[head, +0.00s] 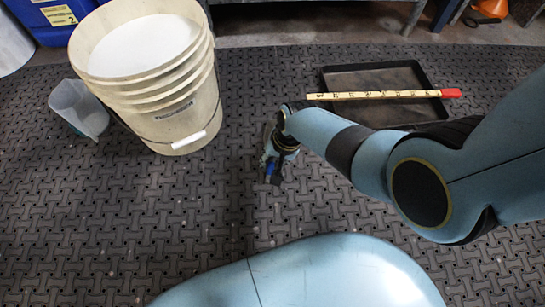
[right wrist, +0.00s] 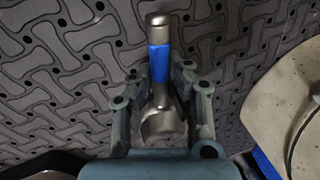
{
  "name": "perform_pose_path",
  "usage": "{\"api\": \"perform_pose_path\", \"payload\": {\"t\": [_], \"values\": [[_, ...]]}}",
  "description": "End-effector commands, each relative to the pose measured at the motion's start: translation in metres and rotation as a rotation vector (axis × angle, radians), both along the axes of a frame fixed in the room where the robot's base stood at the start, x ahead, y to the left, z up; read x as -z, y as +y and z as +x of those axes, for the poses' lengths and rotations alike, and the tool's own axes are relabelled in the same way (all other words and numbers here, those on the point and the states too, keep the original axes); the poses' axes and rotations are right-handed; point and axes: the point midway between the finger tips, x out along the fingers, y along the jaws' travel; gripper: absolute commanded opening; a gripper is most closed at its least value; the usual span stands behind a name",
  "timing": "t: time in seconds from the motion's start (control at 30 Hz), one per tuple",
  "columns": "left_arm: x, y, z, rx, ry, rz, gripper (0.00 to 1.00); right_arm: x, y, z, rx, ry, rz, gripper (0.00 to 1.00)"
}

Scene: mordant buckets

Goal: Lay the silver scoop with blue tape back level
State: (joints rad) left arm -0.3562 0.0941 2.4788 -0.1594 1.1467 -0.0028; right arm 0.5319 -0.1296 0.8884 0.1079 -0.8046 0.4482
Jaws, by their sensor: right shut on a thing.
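The silver scoop with blue tape (right wrist: 161,122) is between the fingers of my right gripper (right wrist: 162,82) in the right wrist view. Its blue tape and rounded handle end stick out past the fingertips. My right gripper is shut on it. In the head view, my right gripper (head: 272,175) points down over the mat, right of the bucket, with a bit of blue showing at its tip. Most of the scoop is hidden there by the gripper and arm. I cannot tell whether the scoop touches the floor. My left gripper is not in view.
A cream bucket (head: 192,122) of white powder stands left of the gripper. A clear jug (head: 78,108) leans beside it. A black tray (head: 345,78) with a yellow stick (head: 385,95) across it lies at right. The patterned mat (head: 130,215) is clear in front.

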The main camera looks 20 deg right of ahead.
Motion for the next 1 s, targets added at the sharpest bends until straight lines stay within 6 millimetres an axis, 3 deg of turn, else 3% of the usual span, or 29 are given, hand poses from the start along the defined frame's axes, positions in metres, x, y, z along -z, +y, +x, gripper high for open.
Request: {"api": "perform_pose_path", "payload": {"t": [0.27, 0.3, 0.5, 0.83, 1.0], "values": [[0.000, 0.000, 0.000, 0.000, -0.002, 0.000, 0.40, 0.001, 0.000, 0.000, 0.000, -0.001, 0.000, 0.00], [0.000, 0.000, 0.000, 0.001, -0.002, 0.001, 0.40, 0.001, 0.000, 0.000, -0.001, 0.000, 0.000, 0.16], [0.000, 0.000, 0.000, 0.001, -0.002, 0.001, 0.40, 0.001, 0.000, 0.000, -0.001, 0.000, 0.000, 0.39], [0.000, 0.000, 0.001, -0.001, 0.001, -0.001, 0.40, -0.001, 0.000, -0.001, 0.000, 0.000, 0.000, 0.39], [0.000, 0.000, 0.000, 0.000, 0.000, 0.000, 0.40, -0.016, -0.003, -0.002, 0.000, -0.002, 0.000, 0.39]]}}
